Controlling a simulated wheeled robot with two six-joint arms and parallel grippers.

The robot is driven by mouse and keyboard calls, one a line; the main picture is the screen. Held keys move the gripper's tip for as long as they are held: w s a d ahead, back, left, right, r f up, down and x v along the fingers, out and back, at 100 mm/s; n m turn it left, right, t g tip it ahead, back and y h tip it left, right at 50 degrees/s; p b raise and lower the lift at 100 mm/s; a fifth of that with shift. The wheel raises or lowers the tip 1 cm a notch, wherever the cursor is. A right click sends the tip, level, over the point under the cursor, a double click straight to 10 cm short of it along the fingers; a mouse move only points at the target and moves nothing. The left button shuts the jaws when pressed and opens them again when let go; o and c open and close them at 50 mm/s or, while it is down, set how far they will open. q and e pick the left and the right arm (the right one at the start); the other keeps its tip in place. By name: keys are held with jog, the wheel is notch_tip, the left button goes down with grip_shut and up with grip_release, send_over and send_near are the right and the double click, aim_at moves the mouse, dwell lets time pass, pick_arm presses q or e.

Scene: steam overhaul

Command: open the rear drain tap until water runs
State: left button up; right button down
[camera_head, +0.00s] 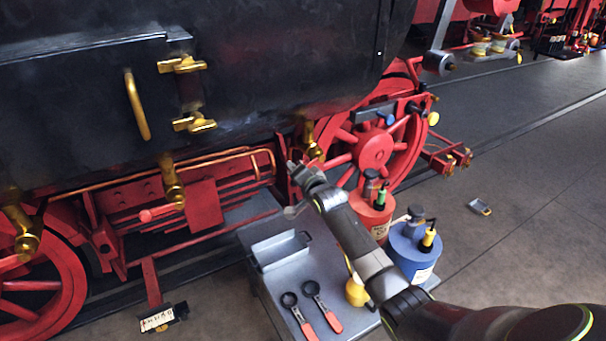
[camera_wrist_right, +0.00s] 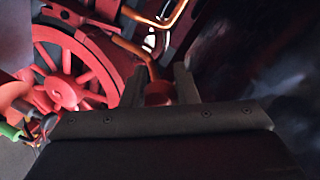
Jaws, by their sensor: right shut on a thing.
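My right gripper (camera_head: 300,168) is at the brass drain tap (camera_head: 309,138) under the dark boiler, the rightmost of the brass taps along the locomotive's lower edge. In the right wrist view, its two fingers are shut on a red handle (camera_wrist_right: 158,92) with a copper-coloured pipe just beyond it. The fingers hide part of the handle, so its angle is hard to tell. No running water shows at this tap. A middle brass tap (camera_head: 172,185) has a red lever (camera_head: 150,214) pointing left. Another brass tap (camera_head: 24,238) is at the far left. My left gripper is not in view.
A grey bench (camera_head: 262,232) below my right arm holds a metal tray (camera_head: 281,251), two red-handled wrenches (camera_head: 313,290), a red can (camera_head: 371,212), a blue can (camera_head: 411,252) and a yellow oiler (camera_head: 356,291). Red spoked wheels (camera_head: 374,152) stand close behind. Floor at right is mostly clear.

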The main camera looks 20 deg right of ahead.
jog(key=shift+a+r+m+y+p, duration=0.2)
jog(key=shift+r+m+y+p, duration=0.1)
jog(key=shift+r+m+p, duration=0.65)
jog(key=shift+a+r+m+y+p, duration=0.15)
jog(key=shift+r+m+y+p, duration=0.15)
jog(key=shift+r+m+p, duration=0.6)
jog(key=shift+f, duration=0.15)
jog(key=c, duration=1.2)
grip_release()
jog(key=shift+o, duration=0.3)
jog(key=shift+f, duration=0.1)
jog(key=shift+s, duration=0.55)
jog(key=b+v, duration=0.1)
jog(key=v, duration=1.5)
jog(key=shift+r, duration=0.2)
jog(key=shift+s+d+f, duration=0.1)
jog(key=shift+d+f, duration=0.05)
